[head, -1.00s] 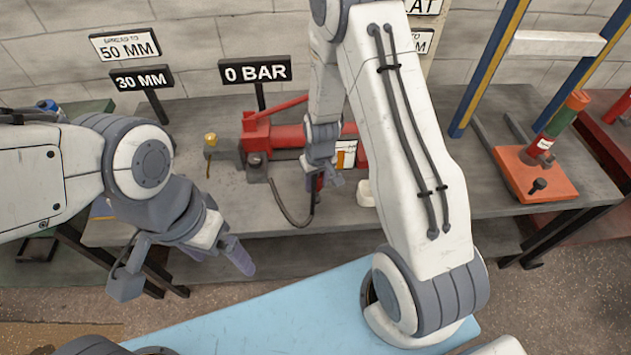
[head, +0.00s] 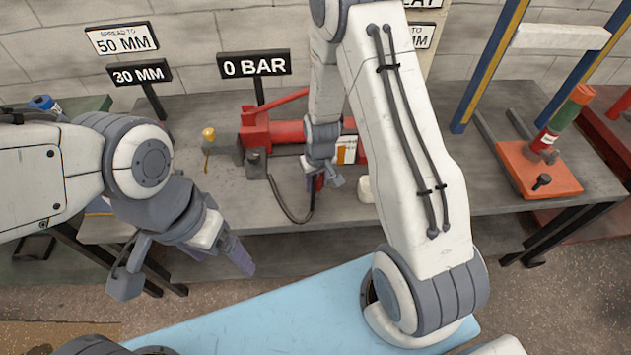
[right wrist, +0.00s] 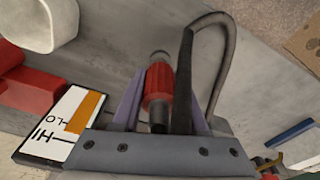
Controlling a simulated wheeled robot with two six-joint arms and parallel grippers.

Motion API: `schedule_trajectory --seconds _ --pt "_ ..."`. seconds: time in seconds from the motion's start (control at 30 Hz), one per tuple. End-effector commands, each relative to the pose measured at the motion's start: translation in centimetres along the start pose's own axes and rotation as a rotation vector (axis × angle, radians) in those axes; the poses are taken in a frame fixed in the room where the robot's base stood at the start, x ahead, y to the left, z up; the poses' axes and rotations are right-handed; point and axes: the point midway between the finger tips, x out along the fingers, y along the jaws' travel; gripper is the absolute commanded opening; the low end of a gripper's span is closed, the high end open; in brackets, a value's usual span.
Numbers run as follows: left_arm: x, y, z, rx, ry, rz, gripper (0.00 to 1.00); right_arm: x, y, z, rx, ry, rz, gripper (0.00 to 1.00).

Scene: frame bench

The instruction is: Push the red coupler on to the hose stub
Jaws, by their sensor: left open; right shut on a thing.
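The red coupler (right wrist: 158,82) lies between the fingers of my right gripper (right wrist: 158,95) in the right wrist view, with a grey metal tip (right wrist: 160,56) at its far end. I cannot tell whether this tip is the hose stub or part of the coupler. The black hose (right wrist: 184,75) runs beside the coupler and loops away. In the head view my right gripper (head: 322,180) is shut on the coupler in front of the red pump (head: 285,131), and mostly hides it. The hose (head: 283,205) curves to it. My left gripper (head: 225,257) is open and empty, in front of the bench.
A press with an orange base (head: 540,180) stands right. A small yellow-topped piece (head: 208,136) stands left. My right arm hides part of the bench.

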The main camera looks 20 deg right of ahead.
Motion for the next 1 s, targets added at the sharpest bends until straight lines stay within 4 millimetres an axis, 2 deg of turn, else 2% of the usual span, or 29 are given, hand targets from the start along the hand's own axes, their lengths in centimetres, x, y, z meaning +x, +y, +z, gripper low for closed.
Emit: schedule_trajectory --seconds 0.77,0.8,0.83,0.87,1.0 --pt "1.9 -0.1 0.1 0.0 0.0 0.0 0.91 2.0 0.0 0.2 0.0 0.001 0.0 0.0" --pt "1.7 -0.1 0.1 0.0 0.0 0.0 0.91 1.9 0.0 0.2 0.0 0.001 0.0 0.58" --pt "1.7 -0.1 0.1 0.0 0.0 0.0 0.91 1.9 0.0 0.2 0.0 0.001 0.0 0.69" --pt "1.7 -0.1 0.1 0.0 0.0 0.0 0.91 1.9 0.0 0.2 0.0 0.001 0.0 0.78" --pt "1.7 -0.1 0.1 0.0 0.0 0.0 0.91 1.9 0.0 0.2 0.0 0.001 0.0 0.78"
